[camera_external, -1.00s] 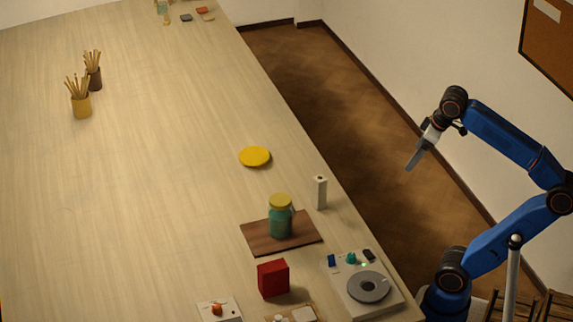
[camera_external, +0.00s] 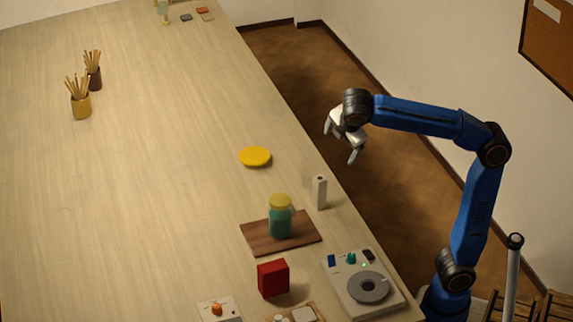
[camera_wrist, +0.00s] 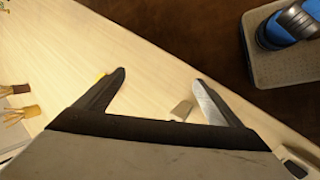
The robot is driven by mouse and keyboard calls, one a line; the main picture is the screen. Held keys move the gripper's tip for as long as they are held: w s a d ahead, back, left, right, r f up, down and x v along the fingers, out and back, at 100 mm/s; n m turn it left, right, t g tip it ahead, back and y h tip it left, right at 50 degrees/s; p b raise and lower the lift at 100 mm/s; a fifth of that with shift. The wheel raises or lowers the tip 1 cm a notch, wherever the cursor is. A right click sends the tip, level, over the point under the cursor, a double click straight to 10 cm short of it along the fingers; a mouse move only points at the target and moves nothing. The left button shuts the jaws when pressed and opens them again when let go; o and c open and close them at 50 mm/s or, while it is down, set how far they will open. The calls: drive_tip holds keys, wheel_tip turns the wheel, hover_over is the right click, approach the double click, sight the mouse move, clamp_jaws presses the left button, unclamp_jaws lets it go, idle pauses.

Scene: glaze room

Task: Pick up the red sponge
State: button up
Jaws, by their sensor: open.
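A red block (camera_external: 273,278), the likely sponge, stands upright near the table's front in the external view, left of a white device with a round grey disc. I do not make it out in the wrist view. My gripper (camera_external: 341,146) is open and empty, in the air near the table's right edge, well beyond the red block and apart from it. The wrist view shows its two fingers (camera_wrist: 160,77) spread, with table surface behind them.
A white upright block (camera_external: 319,192), a green jar (camera_external: 281,222) on a brown board (camera_external: 255,238) and a yellow disc (camera_external: 255,157) stand between. The disc device (camera_external: 340,285) is right of the red block. The table's left middle is clear.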

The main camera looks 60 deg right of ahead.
drive_tip(key=w+a+n+h, duration=0.1)
drive_tip(key=w+a+n, duration=0.1)
drive_tip(key=a, duration=0.6)
drive_tip(key=w+a+n+t+h, duration=0.1)
drive_tip(key=w+a+n, duration=0.1)
drive_tip(key=a, duration=0.6)
drive_tip(key=w+a+f+n+t+h, duration=0.1)
drive_tip(key=a+n, duration=0.3)
drive_tip(key=a, duration=0.5)
drive_tip(key=shift+w+a+f, duration=0.1)
drive_tip(key=shift+w, duration=0.65)
drive_tip(key=s+a+f+n+t, duration=0.2)
drive_tip(key=a+n, duration=0.1)
drive_tip(key=a, duration=0.9)
drive_tip(key=n+t+h, duration=0.2)
drive_tip(key=n, duration=0.2)
hover_over(277, 276)
wheel_tip(277, 276, down, 3)
drive_tip(key=f, duration=0.4)
drive_tip(key=shift+s+a, duration=0.3)
drive_tip(key=shift+a, duration=0.1)
drive_tip(key=shift+w+d+f, duration=0.1)
drive_tip(key=shift+f, duration=0.35)
drive_tip(key=shift+x, duration=3.65)
drive_tip(key=c, duration=1.1)
